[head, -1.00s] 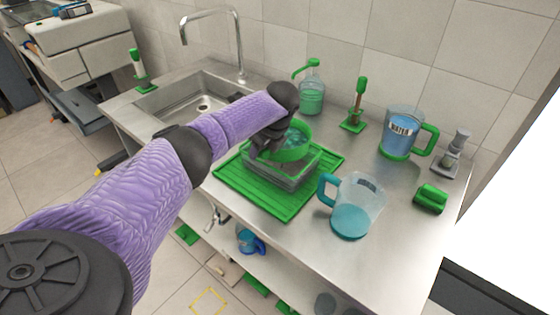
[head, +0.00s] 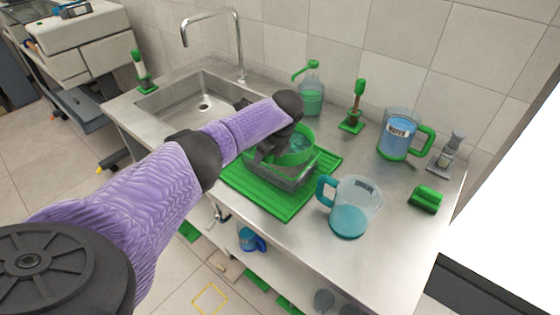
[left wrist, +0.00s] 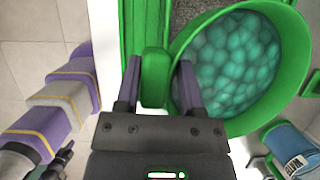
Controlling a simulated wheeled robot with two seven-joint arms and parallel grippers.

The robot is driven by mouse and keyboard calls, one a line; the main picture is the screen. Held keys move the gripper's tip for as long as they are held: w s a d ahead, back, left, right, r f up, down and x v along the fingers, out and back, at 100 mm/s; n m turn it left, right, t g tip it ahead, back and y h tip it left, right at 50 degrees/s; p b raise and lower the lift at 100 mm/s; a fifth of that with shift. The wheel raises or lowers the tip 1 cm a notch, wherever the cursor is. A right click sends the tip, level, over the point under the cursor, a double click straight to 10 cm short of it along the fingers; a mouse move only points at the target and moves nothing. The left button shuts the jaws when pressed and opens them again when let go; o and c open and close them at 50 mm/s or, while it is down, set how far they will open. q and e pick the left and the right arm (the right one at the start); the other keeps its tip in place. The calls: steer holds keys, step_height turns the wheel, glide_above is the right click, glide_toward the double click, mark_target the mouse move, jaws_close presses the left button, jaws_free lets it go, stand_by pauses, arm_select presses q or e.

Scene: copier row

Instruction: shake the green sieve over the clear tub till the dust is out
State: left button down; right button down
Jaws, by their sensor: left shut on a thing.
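The green sieve (head: 297,157) holds teal rounded lumps, which show clearly in the left wrist view (left wrist: 228,60). My left gripper (left wrist: 158,78) is shut on the sieve's green handle (left wrist: 154,70); in the head view the gripper (head: 264,152) hides part of the sieve's left side. The sieve is above the clear tub (head: 288,182), which stands on a green ribbed mat (head: 256,193).
A teal-handled jug (head: 352,208) stands close right of the mat. Behind are a pump bottle (head: 312,97), an upright brush (head: 356,108) and a blue jug with a green handle (head: 397,134). A green block (head: 425,199) lies right. The sink (head: 203,98) is left.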

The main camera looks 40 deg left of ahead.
arm_select(q)
steer(key=shift+a+b, duration=0.35)
steer(key=shift+a, duration=0.55)
steer(key=shift+d+r+p, duration=0.1)
steer(key=shift+d+p, duration=0.3)
steer(key=shift+p, duration=0.05)
steer(key=shift+d+p, duration=0.55)
steer(key=shift+d, duration=0.1)
steer(key=shift+a, duration=0.2)
steer(key=shift+a+r, duration=0.15)
steer(key=shift+a, duration=0.25)
steer(key=shift+d+f+p, duration=0.25)
steer(key=shift+d+p, duration=0.25)
steer(key=shift+d, duration=0.1)
steer(key=shift+a+f+b, duration=0.15)
steer(key=shift+a+b, duration=0.45)
steer(key=shift+a, duration=0.4)
